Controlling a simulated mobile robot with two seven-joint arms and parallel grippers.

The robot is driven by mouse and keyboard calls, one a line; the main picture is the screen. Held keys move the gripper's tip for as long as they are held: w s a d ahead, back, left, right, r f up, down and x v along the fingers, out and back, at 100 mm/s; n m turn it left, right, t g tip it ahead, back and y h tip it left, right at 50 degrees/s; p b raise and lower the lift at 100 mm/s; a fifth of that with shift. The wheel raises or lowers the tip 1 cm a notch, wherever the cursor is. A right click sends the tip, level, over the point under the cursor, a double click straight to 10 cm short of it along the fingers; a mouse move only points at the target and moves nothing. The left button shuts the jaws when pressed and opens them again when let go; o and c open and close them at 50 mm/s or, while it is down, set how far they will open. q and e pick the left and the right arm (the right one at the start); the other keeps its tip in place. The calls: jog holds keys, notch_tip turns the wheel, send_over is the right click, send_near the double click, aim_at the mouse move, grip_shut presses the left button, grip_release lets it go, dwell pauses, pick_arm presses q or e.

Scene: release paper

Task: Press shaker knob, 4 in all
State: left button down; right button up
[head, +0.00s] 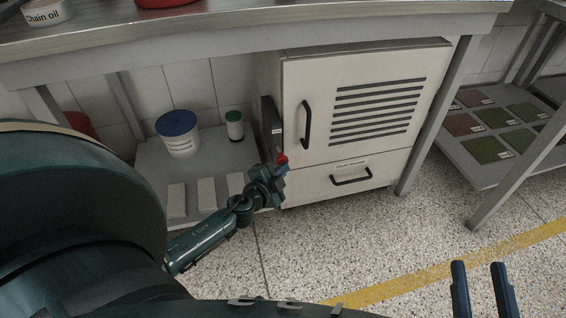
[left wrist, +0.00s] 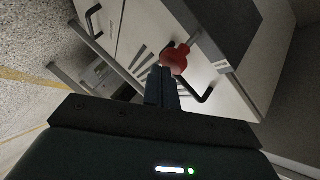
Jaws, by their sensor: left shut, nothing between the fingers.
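The white cabinet (head: 375,150) has a slatted door with a black handle, and a dark control panel (head: 271,120) with a small label on its left side. A red knob (head: 282,160) shows just in front of the cabinet's left corner; in the left wrist view the red knob (left wrist: 174,60) sits on a short rod by the dark panel (left wrist: 215,35). My left gripper (head: 281,171) is shut and empty, its fingertips (left wrist: 163,74) right at the knob. I cannot tell whether they touch it. My right gripper (head: 482,268) is open and empty over the floor at lower right.
A low shelf (head: 150,160) left of the cabinet holds a white bucket (head: 181,140) with a blue lid, a green-capped jar (head: 234,126) and pale blocks. The grey worktop (head: 230,22) overhangs above. The speckled floor in front is clear.

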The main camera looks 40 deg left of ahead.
pick_arm(q)
jog(key=shift+w+a, duration=0.85)
jog(key=shift+a, duration=0.3)
dwell(1.3)
jog(key=shift+s+d, duration=1.25)
jog(key=shift+d, duration=0.3)
jog(key=shift+s+d, duration=0.1)
jog(key=s+d, duration=0.3)
jog(key=shift+d, duration=0.35)
dwell(2.0)
